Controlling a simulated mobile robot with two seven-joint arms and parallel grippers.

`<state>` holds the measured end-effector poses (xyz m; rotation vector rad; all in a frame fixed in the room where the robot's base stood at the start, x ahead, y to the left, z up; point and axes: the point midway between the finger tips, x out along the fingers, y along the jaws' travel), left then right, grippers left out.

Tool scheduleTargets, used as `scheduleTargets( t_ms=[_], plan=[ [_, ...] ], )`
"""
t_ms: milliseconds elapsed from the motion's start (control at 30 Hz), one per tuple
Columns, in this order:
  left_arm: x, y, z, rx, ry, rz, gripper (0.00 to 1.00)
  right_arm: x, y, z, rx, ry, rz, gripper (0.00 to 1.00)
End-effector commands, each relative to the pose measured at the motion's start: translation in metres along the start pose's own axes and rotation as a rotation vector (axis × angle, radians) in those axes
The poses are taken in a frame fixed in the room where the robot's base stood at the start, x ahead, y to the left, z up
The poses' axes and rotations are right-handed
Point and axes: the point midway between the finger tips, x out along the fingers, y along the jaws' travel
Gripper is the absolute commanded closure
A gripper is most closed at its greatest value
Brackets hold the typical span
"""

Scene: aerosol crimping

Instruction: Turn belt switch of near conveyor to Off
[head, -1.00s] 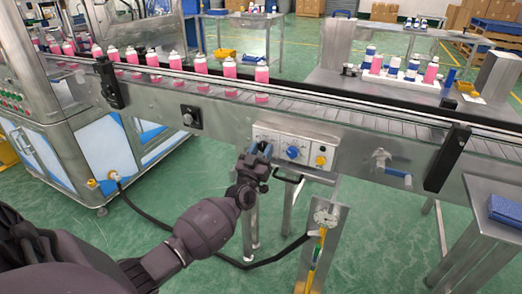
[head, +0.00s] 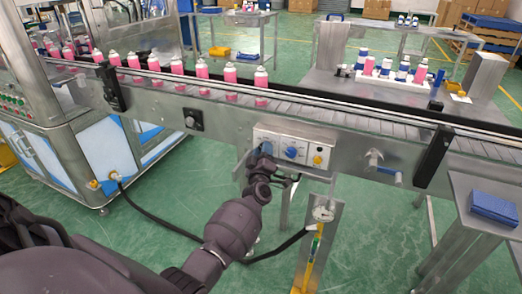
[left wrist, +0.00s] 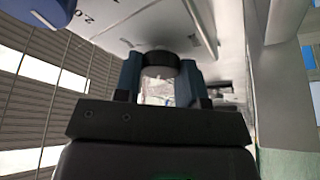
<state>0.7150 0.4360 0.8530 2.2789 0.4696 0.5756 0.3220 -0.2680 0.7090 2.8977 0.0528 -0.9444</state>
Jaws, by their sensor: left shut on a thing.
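The control panel (head: 306,144) is a pale box on the front side of the near conveyor (head: 225,118). It carries a blue dial (head: 291,152) and a yellow-based knob (head: 318,160). My left gripper (head: 258,153) is at the panel's left end, left of the blue dial, and covers the control there. In the left wrist view, the blue fingers (left wrist: 160,78) are shut around a dark round switch knob (left wrist: 158,58). The knob's pointer and setting cannot be read. My right gripper is not in view.
Pink cans (head: 203,69) stand in a row on the belt. A blue-handled crank (head: 385,171) sits right of the panel, and a gauge post (head: 322,214) stands below it. A side table (head: 497,235) with a blue box (head: 494,207) is at right. A black cable crosses the green floor.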

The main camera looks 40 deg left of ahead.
Motion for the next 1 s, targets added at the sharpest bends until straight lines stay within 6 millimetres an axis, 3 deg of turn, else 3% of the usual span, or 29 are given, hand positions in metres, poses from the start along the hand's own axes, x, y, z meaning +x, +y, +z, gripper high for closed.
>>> scheduleTargets(
  t_ms=[700, 733, 867, 1000],
  plan=[
    [-0.0004, -0.0001, 0.0007, -0.072, -0.001, -0.030, 0.86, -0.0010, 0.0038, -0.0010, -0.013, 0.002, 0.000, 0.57],
    [-0.0004, -0.0001, 0.0006, -0.072, -0.001, -0.030, 0.60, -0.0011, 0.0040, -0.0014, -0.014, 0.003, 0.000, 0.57],
    [-0.0003, -0.0001, 0.0005, -0.071, -0.001, -0.030, 0.40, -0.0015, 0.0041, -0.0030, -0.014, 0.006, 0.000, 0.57],
    [-0.0002, -0.0001, 0.0003, -0.070, -0.001, -0.030, 0.37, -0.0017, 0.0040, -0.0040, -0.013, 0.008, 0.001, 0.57]
  ],
)
